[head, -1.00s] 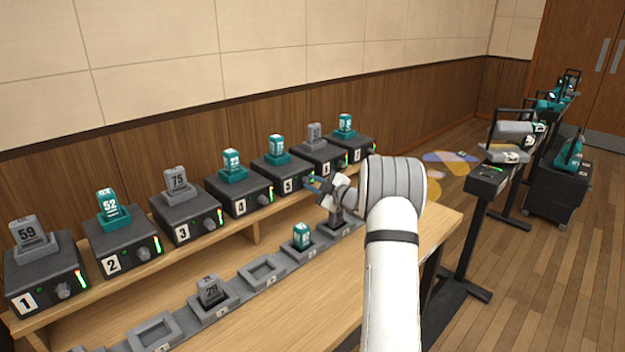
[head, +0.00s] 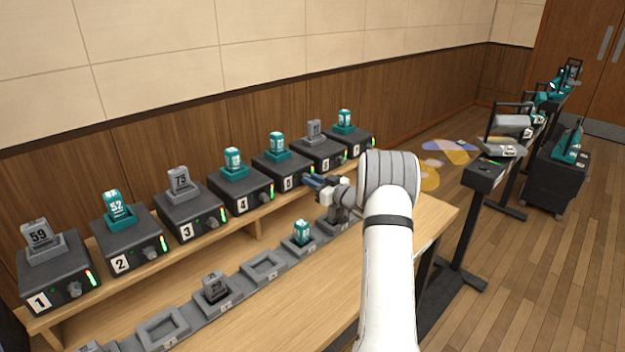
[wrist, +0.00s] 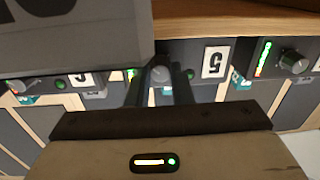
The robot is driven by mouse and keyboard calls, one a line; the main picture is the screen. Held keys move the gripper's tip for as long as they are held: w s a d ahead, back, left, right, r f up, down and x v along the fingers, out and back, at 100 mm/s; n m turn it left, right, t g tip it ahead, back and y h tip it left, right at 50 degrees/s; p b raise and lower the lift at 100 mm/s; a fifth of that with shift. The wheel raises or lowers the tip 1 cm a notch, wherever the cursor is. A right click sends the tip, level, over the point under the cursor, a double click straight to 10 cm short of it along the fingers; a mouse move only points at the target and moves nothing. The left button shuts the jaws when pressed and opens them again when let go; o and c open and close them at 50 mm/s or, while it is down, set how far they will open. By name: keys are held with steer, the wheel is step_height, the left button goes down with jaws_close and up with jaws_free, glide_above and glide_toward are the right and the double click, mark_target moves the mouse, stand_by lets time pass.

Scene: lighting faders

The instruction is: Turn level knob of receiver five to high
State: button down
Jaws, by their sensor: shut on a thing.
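Receiver five (head: 284,168) is a dark box on the wooden shelf, with a teal handset docked on top and a "5" label (head: 289,182) on its front. My gripper (head: 313,183) is at the right part of that front. In the wrist view, the "5" label (wrist: 214,60) appears upside down. There my gripper (wrist: 160,88) has its two dark fingers on either side of a grey round level knob (wrist: 160,74), shut on it. The fingers partly hide the knob and the meter beside it, so its setting cannot be read.
Other numbered receivers, such as receiver four (head: 240,190), line the shelf on both sides. A row of grey docks (head: 265,267) lies on the lower table in front, some holding handsets. Black stands (head: 484,176) are at the right, beyond open wooden floor.

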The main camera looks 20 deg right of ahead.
steer(key=shift+a+f+m, duration=0.1)
steer(key=shift+f+m, duration=0.15)
steer(key=shift+m, duration=0.05)
stand_by(0.4)
steer(key=c, duration=1.3)
jaws_free()
steer(key=shift+r, duration=0.15)
steer(key=v, duration=0.7)
steer(key=shift+s, duration=0.4)
